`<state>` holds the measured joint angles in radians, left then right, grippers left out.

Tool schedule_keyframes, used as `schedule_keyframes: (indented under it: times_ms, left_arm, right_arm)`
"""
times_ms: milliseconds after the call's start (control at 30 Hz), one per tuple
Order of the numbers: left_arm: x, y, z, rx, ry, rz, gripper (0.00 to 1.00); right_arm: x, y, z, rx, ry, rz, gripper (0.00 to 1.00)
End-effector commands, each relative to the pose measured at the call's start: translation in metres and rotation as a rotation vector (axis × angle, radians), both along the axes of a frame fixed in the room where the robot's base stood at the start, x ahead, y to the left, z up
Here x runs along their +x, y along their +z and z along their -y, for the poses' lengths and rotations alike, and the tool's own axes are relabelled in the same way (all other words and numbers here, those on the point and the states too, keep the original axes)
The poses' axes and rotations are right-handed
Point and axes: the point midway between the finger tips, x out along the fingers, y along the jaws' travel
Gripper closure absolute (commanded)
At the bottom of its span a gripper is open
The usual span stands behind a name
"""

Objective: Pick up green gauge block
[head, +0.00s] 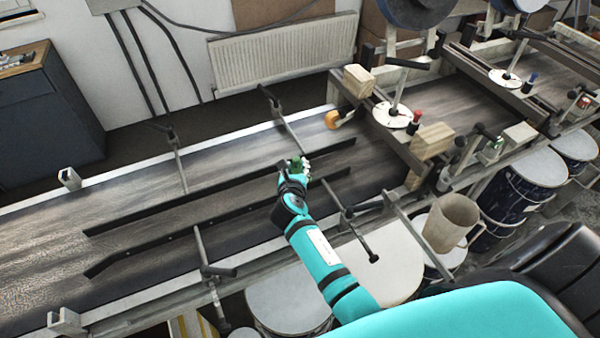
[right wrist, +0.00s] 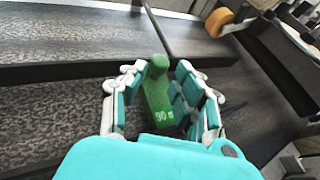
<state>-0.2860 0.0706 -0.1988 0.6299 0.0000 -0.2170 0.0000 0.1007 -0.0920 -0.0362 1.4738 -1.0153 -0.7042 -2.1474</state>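The green gauge block (right wrist: 158,103) is between the fingers of my right gripper (right wrist: 161,84) in the right wrist view. It has a narrow neck, a rounded top and white lettering on its face. The finger pads are close on both sides of it; I cannot tell whether they press on it. In the head view, the block's green top (head: 296,163) shows at the end of my teal right arm, over the dark conveyor belt. My right gripper (head: 298,173) covers its lower part there, so its contact with the belt is hidden. My left gripper is not in view.
Two dark guide rails (head: 215,190) run along the belt (head: 110,225), one on each side of the gripper. An orange roller (head: 332,119) and wooden blocks (head: 433,141) stand to the right. A beige mug (head: 451,222) and drums (head: 522,180) are beyond the near edge.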

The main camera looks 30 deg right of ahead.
Motion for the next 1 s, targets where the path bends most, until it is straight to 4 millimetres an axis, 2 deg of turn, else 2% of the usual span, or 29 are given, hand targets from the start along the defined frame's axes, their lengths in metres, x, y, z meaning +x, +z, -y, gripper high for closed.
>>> schedule_keyframes:
  times_ms: [200, 533, 767, 1000]
  left_arm:
    - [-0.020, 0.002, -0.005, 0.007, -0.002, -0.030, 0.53]
    - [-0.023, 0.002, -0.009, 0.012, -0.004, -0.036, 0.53]
    - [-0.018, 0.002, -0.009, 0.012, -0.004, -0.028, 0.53]
    - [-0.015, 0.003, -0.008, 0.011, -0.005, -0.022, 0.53]
  right_arm:
    - [0.025, -0.009, 0.014, 0.000, -0.001, 0.000, 0.70]
    - [0.030, -0.011, 0.017, 0.000, 0.000, 0.001, 0.70]
    - [0.030, -0.011, 0.017, 0.000, -0.001, 0.001, 0.99]
    - [0.030, -0.010, 0.018, -0.001, -0.001, 0.002, 1.00]
